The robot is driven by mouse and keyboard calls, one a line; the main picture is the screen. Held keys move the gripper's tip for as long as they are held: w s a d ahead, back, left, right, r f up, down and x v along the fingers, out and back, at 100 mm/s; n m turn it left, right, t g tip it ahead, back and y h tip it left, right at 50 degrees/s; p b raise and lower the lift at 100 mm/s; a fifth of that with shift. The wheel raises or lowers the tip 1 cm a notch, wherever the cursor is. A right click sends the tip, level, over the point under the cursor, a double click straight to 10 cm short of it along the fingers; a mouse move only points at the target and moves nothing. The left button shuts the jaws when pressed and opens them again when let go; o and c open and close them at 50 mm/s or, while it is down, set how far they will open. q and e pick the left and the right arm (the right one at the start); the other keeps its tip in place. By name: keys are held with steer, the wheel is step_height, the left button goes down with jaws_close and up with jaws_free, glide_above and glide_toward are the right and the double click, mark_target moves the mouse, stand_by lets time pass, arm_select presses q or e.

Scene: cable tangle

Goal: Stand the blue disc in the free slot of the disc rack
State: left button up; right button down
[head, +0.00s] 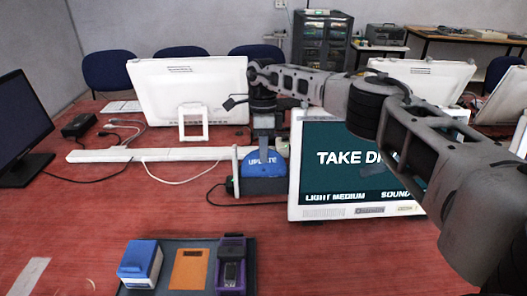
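A blue rounded piece marked "UPDATE" (263,185) stands on the red table left of the screen; it looks like the blue disc, but its full outline is not clear. My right gripper (266,138) points down directly over its top, at or very near its upper edge. Whether the fingers are closed on it is too small to tell. A thin white upright post (236,170) stands just left of the blue piece, with a small dark part at its foot. I cannot make out the disc rack or its free slot clearly. My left gripper is not in view.
A monitor reading "TAKE D…" (335,150) stands close right of the blue piece. A white monitor (188,95), a long white bar (150,155) and loose cables lie behind and left. A dark tray (205,243) with several small items sits in front. The table's left front is mostly clear.

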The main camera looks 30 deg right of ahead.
steer(key=p+v, duration=0.3)
steer(key=v, duration=0.9)
steer(key=shift+r, duration=0.25)
stand_by(0.5)
